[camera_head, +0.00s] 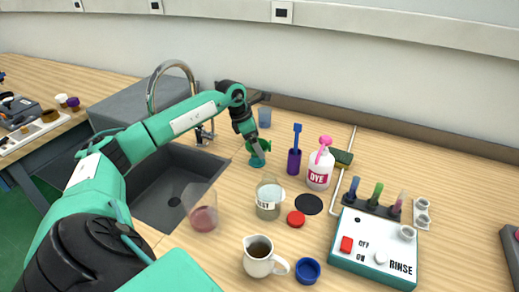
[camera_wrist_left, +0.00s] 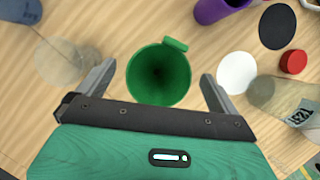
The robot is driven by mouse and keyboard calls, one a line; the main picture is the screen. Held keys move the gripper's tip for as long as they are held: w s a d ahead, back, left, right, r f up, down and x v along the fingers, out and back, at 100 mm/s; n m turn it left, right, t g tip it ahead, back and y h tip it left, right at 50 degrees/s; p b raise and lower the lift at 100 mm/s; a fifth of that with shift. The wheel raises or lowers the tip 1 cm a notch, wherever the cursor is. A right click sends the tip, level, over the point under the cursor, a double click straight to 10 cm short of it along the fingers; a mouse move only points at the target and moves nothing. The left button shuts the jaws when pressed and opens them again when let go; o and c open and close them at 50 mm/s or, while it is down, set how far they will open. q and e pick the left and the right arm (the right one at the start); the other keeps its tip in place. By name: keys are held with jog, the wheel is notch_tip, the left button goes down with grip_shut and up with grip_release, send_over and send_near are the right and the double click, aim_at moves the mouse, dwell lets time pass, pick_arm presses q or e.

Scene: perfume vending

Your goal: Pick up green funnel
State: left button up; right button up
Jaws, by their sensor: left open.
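The green funnel (camera_head: 257,161) stands on the wooden counter, just right of the sink. In the left wrist view the funnel (camera_wrist_left: 158,75) shows from above, with its round mouth and a small tab at its upper right edge. My left gripper (camera_head: 256,150) is right at the funnel and partly covers it in the head view. The left wrist view shows the left gripper (camera_wrist_left: 157,82) open, its two fingers on either side of the funnel with gaps on both sides. The funnel's lower part is hidden. My right gripper is not in view.
A purple holder with a blue brush (camera_head: 295,160), a white dye bottle (camera_head: 320,169) and a glass beaker (camera_head: 269,200) stand to the right and front. A blue cup (camera_head: 264,117) stands behind. The sink (camera_head: 165,182) is left. A rinse machine (camera_head: 375,245) stands front right.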

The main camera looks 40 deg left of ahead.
pick_arm(q)
jog(key=x, duration=0.4)
jog(key=shift+f+p, duration=0.3)
jog(key=shift+p, duration=0.1)
jog(key=c, duration=1)
jog(key=shift+c, duration=0.2)
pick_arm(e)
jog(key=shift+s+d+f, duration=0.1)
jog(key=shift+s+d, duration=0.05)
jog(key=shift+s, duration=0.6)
pick_arm(q)
jog(key=shift+r, duration=0.1)
